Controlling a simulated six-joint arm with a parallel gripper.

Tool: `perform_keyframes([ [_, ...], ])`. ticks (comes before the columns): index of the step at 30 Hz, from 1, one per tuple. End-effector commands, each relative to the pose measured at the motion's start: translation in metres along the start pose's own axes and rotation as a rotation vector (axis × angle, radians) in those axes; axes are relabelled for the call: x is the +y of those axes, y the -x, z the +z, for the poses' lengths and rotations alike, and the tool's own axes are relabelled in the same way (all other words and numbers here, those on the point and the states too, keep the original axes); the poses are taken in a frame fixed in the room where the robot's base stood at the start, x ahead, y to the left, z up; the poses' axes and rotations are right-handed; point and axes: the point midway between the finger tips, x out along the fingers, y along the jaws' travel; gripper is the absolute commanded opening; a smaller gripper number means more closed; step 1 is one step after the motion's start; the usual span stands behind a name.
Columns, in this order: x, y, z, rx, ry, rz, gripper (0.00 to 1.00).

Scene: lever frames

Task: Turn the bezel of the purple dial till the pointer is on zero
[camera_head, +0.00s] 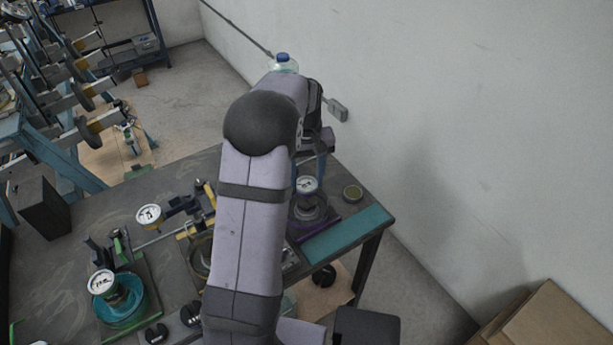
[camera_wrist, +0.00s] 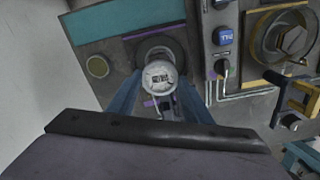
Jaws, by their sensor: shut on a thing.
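The dial (camera_head: 307,184) has a round white face with dark markings and stands over a dark round base with purple edging, near the right end of the bench. In the wrist view the dial (camera_wrist: 159,76) sits between the two blue fingers of my gripper (camera_wrist: 159,84), one on each side, which are shut on its bezel. A small purple part shows just below the face. The pointer's position is too small to read. In the head view my gripper (camera_head: 310,165) is partly hidden by my arm, close above and behind the dial.
A yellow-rimmed gauge (camera_head: 149,216) and a gauge over a teal bowl (camera_head: 102,282) stand farther left. A round olive tin (camera_head: 352,193) lies right of the dial. A teal strip (camera_head: 350,234) lines the bench's right end. A blue button (camera_wrist: 224,37) shows in the wrist view.

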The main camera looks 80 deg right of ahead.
Motion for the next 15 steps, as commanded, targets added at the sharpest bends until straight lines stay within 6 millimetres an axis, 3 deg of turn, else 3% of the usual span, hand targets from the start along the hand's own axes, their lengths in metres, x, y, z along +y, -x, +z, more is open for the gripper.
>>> perform_keyframes([
  [5, 0.0001, 0.0014, -0.0012, 0.004, -0.002, 0.001, 0.23],
  [6, 0.0001, 0.0014, -0.0012, 0.004, -0.003, 0.001, 0.55],
  [7, 0.0001, 0.0014, -0.0012, 0.004, -0.003, 0.001, 0.62],
  [15, 0.0, 0.0007, -0.0007, 0.002, -0.004, 0.0, 0.64],
])
